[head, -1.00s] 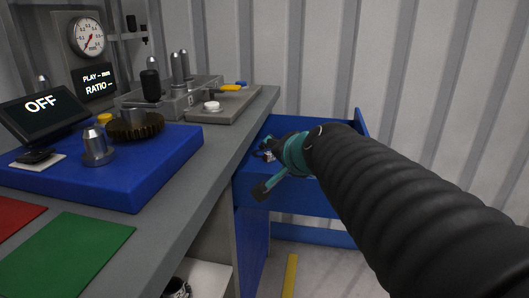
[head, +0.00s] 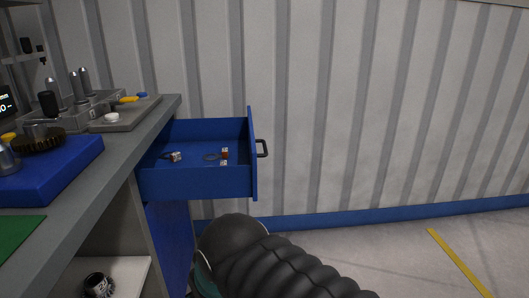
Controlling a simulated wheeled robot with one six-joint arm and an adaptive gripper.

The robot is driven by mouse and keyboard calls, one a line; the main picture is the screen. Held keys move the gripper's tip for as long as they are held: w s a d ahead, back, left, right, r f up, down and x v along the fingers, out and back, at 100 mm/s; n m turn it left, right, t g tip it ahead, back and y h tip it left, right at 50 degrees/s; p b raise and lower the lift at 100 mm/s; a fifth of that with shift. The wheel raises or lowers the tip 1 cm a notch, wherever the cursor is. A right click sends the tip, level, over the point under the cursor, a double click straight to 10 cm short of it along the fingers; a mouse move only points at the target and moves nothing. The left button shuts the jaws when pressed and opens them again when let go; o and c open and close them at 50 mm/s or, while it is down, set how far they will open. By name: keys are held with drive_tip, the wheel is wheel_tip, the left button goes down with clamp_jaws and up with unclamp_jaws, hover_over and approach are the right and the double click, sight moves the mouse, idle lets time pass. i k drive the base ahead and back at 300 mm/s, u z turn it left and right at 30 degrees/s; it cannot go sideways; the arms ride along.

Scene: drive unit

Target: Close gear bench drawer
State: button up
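The blue gear bench drawer (head: 197,184) stands pulled out from the grey bench (head: 92,189), with its front panel to the right. A dark handle (head: 262,148) sits on the outer face of that panel. A few small items lie inside the drawer. My black arm shows at the bottom of the head view, below and in front of the drawer. A teal part of it shows at the bottom edge, but my gripper's fingers are out of view. Nothing of my arm is seen touching the drawer or the handle.
A blue mat (head: 52,165) with a gear and a metal fixture (head: 85,107) stand on the bench top. An open shelf (head: 122,275) below holds a dark part. The floor right of the drawer is clear up to the corrugated wall (head: 350,100); a yellow line (head: 458,262) marks it.

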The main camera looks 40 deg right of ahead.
sight(158, 180)
drive_tip(key=z, duration=2.15)
drive_tip(key=i, duration=1.25)
drive_tip(key=u, duration=2.05)
drive_tip(key=k, duration=0.5)
drive_tip(key=z, duration=0.75)
drive_tip(key=i, duration=0.45)
drive_tip(key=z, duration=0.1)
